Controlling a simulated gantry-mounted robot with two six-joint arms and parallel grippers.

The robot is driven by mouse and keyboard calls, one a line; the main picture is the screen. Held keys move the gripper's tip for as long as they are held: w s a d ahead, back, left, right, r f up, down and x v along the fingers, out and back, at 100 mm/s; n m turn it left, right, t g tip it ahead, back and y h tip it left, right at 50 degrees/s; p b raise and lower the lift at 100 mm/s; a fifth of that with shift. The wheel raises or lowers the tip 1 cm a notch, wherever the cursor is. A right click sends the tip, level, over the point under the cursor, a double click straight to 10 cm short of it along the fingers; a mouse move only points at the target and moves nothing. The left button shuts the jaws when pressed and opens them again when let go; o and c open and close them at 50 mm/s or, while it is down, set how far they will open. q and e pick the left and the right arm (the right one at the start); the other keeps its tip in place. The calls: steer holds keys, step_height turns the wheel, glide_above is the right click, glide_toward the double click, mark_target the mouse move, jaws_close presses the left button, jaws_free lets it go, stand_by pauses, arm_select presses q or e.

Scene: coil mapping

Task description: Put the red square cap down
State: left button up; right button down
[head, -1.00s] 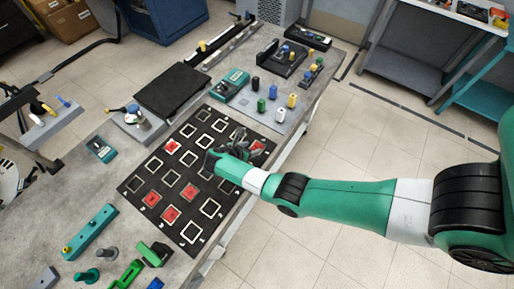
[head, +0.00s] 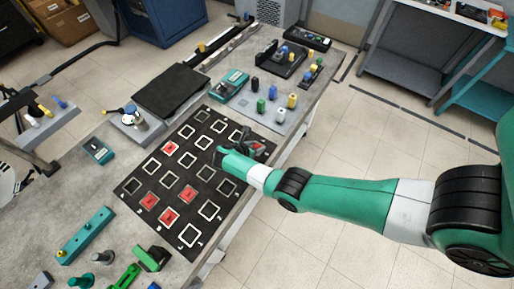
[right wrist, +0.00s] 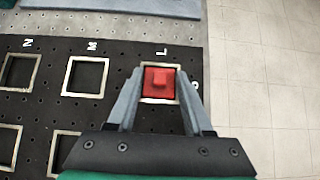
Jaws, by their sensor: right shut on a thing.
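The red square cap (right wrist: 159,82) shows in the right wrist view inside the white square outline marked L. It has a small raised knob. The fingers of my right gripper (right wrist: 158,104) lie on its left and right sides and are shut on it. I cannot tell whether the cap rests on the board or is slightly above it. In the head view my right gripper (head: 256,148) is over the right edge of the black board (head: 160,172) and largely hides the cap. My left gripper is not in view.
Several other red squares, such as one near the middle left (head: 169,148), lie on the board's outlined places; other outlines are empty. A grey plate with coloured pegs (head: 279,116) lies beyond the board. Green fixtures (head: 86,235) stand at the lower left. The floor is beyond the right edge.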

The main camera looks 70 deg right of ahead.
steer(key=shift+r, duration=0.1)
steer(key=shift+r+p, duration=0.25)
steer(key=shift+p, duration=0.05)
step_height(320, 180, up, 3)
steer(key=shift+f+p, duration=0.1)
steer(key=shift+p, duration=0.85)
steer(key=s+r+p, duration=0.7)
steer(key=s+r, duration=0.2)
steer(key=s, duration=0.5)
steer(key=shift+d+r+p, duration=0.15)
steer(key=shift+r+p, duration=0.1)
steer(key=shift+p, duration=0.15)
